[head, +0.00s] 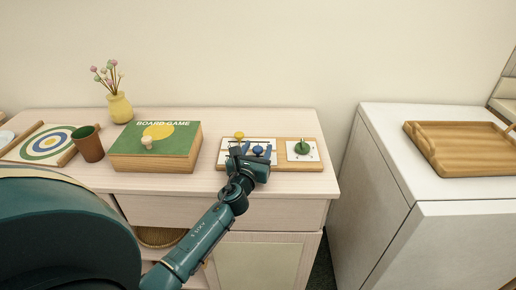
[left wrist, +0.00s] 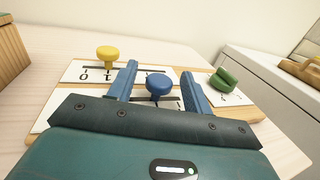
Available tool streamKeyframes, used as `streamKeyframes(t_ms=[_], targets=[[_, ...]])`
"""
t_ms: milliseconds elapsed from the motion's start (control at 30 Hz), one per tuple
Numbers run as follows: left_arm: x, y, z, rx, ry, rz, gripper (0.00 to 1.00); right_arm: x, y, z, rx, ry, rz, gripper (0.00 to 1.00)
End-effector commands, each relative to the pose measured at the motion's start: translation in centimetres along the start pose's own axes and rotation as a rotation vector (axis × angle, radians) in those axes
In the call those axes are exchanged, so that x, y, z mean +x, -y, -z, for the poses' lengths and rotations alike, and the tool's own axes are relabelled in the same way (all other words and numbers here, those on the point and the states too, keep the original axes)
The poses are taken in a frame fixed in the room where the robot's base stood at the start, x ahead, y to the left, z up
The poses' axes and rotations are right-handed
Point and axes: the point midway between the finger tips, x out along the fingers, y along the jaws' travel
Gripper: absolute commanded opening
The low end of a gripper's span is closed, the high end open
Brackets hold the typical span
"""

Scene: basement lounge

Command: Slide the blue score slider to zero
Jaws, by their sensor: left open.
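The blue score slider (head: 258,150) is a round blue knob on a white scale panel of a wooden score board (head: 279,167). In the left wrist view the blue knob (left wrist: 158,84) stands between the two blue fingers of my left gripper (left wrist: 160,88). The fingers are open on either side of it, with a gap visible on each side. The yellow slider (left wrist: 107,53) sits behind on its own scale, near the 0 and 1 marks. Most of the blue scale's numbers are hidden by my gripper. My right gripper is not in view.
A green knob (head: 302,147) is at the board's right end. A board game box (head: 155,151), a brown cup (head: 89,145), a yellow vase (head: 120,107) and a target board (head: 45,146) stand to the left. A wooden tray (head: 460,150) lies on the white cabinet at right.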

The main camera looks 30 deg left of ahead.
Motion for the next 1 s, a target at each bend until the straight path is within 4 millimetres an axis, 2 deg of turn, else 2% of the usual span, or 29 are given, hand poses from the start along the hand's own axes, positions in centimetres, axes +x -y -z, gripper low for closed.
streamKeyframes(t_ms=[133, 433, 1000], targets=[[0.95, 0.02, -0.01, -0.002, 0.000, -0.001, 0.50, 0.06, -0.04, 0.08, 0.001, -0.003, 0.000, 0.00], [1.07, 0.02, 0.01, -0.002, -0.001, 0.000, 0.49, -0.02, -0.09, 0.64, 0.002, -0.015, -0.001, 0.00], [1.04, 0.03, 0.02, -0.002, -0.001, 0.000, 0.03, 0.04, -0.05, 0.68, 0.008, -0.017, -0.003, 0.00]])
